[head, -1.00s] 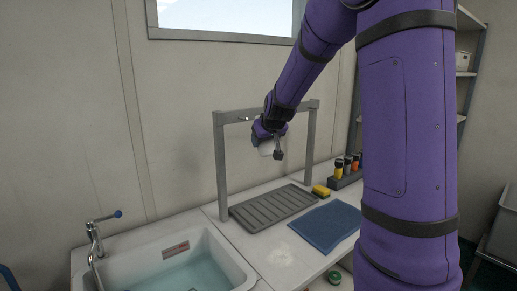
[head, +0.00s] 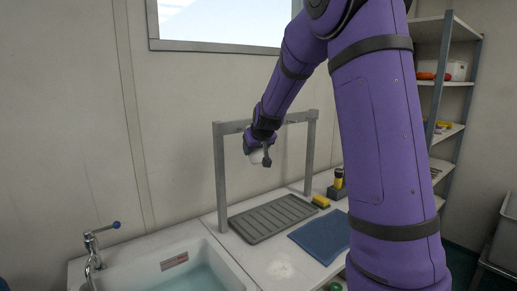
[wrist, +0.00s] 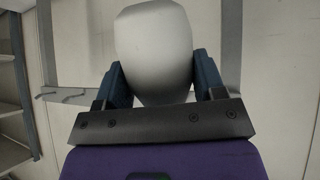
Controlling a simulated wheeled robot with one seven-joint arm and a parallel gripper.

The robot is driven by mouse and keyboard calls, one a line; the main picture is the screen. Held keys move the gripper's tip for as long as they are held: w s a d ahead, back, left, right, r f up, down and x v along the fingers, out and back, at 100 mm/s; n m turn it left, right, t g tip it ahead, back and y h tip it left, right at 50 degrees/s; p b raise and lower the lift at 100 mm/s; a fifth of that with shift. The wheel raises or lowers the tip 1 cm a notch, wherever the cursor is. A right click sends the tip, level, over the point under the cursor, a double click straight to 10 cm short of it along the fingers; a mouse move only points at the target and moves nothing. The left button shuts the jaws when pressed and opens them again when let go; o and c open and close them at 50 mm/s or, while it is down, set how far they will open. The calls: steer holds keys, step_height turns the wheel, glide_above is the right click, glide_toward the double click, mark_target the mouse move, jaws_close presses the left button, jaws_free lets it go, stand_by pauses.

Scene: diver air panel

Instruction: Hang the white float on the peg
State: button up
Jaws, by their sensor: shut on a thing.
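The white float (head: 256,156) is held in my gripper (head: 262,154) in front of the grey frame, below its crossbar (head: 228,128). In the wrist view the pale, rounded float (wrist: 153,50) sits between the two dark fingers of my gripper (wrist: 153,80), which press on its sides. A small peg-like piece (head: 290,122) shows on the crossbar to the right of my gripper. My forearm hides the middle of the crossbar, and any peg there is hidden. The float is apart from the frame's posts; whether it touches a peg I cannot tell.
A grey ribbed drain tray (head: 272,218) lies under the frame. A sink (head: 185,262) with a tap (head: 93,245) is at left. A blue mat (head: 322,237), a yellow sponge (head: 321,202) and a dark bottle holder (head: 337,191) are at right. Shelves (head: 447,80) stand farther right.

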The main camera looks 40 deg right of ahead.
steer(key=shift+w+a+f, duration=0.1)
steer(key=shift+w+f, duration=0.05)
steer(key=shift+w, duration=0.7)
steer(key=shift+w+d+f, duration=0.1)
steer(key=shift+w+f, duration=0.1)
steer(key=shift+w, duration=0.7)
steer(key=shift+w+a+f, duration=0.1)
steer(key=shift+w+f, duration=0.05)
steer(key=shift+w, duration=0.7)
steer(key=o, duration=1)
steer(key=v, duration=1)
steer(key=shift+s+a+r, duration=0.1)
steer(key=shift+s+r, duration=0.15)
steer(key=shift+r, duration=0.1)
